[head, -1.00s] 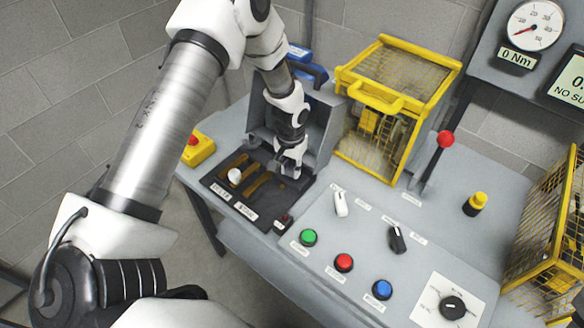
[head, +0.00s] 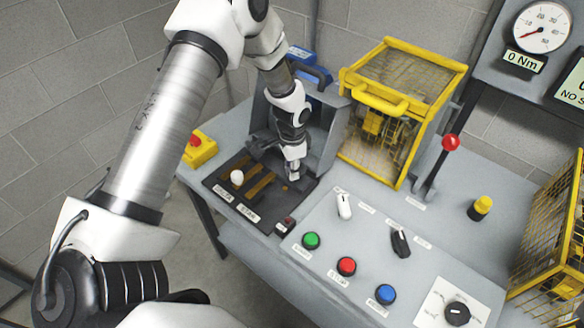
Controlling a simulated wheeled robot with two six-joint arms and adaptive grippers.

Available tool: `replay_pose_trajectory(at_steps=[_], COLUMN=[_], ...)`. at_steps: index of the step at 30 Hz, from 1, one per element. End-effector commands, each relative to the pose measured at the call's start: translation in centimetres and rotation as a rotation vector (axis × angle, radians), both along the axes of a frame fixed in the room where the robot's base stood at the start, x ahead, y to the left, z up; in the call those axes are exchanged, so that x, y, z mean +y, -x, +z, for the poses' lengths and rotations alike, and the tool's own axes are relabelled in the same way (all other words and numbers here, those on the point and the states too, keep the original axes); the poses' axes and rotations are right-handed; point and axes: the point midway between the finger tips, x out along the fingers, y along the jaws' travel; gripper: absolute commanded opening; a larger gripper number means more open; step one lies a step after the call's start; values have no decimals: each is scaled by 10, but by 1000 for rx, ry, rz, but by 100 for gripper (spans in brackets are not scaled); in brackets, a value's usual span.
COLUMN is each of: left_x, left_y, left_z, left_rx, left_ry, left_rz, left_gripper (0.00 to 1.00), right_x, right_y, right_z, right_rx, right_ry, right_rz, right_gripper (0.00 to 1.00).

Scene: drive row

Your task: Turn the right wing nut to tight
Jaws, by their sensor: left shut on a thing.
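My left gripper (head: 293,176) points down over the right part of the black slotted plate (head: 238,208), in front of the open grey housing. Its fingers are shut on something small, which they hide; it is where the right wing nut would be. I cannot make out the wing nut's shape or angle. A small brass-coloured bit (head: 284,188) shows on the plate beside the fingertips. A white round knob (head: 237,177) stands on the plate's left part, apart from the gripper. My right gripper is not in view.
A yellow mesh cage (head: 400,85) stands right of the housing. A red-knobbed lever (head: 451,143), green (head: 311,240), red (head: 346,266) and blue (head: 386,293) buttons are on the bench. The gauge (head: 543,27) sits above a "0 Nm" display. A yellow box (head: 199,150) stands left.

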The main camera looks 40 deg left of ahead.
Motion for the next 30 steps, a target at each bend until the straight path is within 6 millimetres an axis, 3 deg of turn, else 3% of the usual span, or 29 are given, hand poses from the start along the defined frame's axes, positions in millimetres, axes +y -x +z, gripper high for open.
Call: replay_pose_trajectory(at_steps=[14,15,17,26,30], left_x=[0,0,0,0,0], left_y=[3,3,3,1,-1], left_z=[-3,-3,-3,0,14], left_rx=[9,9,8,3,-1], left_ry=[0,0,1,0,1], left_rz=[-21,-21,-21,-19,-19], left_gripper=[0,29,50,50,50], right_x=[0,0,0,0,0], right_y=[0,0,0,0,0], right_z=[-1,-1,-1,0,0], right_rx=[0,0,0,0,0], right_ry=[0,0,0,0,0], right_rz=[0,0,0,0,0], right_gripper=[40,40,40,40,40])
